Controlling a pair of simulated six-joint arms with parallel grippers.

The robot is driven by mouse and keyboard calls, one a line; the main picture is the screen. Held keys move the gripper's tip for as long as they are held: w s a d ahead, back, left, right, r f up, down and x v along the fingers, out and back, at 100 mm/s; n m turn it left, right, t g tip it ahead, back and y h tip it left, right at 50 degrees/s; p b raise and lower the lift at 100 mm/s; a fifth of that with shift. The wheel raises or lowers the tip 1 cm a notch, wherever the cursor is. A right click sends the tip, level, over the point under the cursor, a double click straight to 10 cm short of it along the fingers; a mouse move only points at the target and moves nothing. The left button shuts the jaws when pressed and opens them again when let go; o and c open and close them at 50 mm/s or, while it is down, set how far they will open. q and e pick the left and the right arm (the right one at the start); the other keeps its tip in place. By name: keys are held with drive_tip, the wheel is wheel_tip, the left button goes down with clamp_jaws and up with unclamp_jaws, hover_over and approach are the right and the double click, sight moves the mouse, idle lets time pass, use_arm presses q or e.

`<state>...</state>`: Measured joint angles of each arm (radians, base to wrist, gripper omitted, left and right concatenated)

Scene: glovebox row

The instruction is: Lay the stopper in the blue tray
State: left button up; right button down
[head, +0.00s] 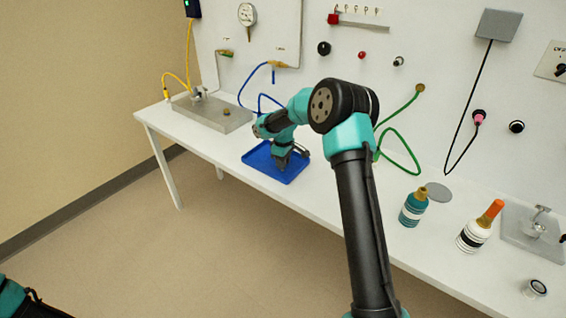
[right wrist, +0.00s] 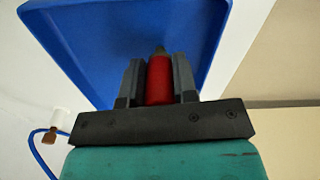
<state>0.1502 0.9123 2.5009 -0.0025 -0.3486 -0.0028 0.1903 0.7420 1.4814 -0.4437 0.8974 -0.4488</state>
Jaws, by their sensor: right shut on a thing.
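The blue tray (head: 258,160) lies on the white bench in the head view. Its blue floor and rim fill the upper part of the right wrist view (right wrist: 90,45). My right gripper (head: 283,163) is over the tray, pointing down. In the right wrist view the gripper (right wrist: 158,70) is shut on a red stopper (right wrist: 159,82) with a small dark tip, one finger on each side. The stopper is hidden in the head view. I cannot tell whether it touches the tray floor. My left gripper is out of view; only a piece of my left arm shows at the lower left.
A grey plate with a fitting (head: 213,115) is left of the tray. A teal bottle (head: 413,208) and a white bottle with an orange top (head: 480,228) stand to the right. Blue and green hoses (head: 400,150) hang at the wall. The bench's front edge is near the tray.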

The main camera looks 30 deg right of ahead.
drive_tip(key=shift+f, duration=0.15)
drive_tip(key=c, duration=0.9)
unclamp_jaws()
wheel_tip(320, 180, up, 12)
drive_tip(key=shift+r, duration=0.15)
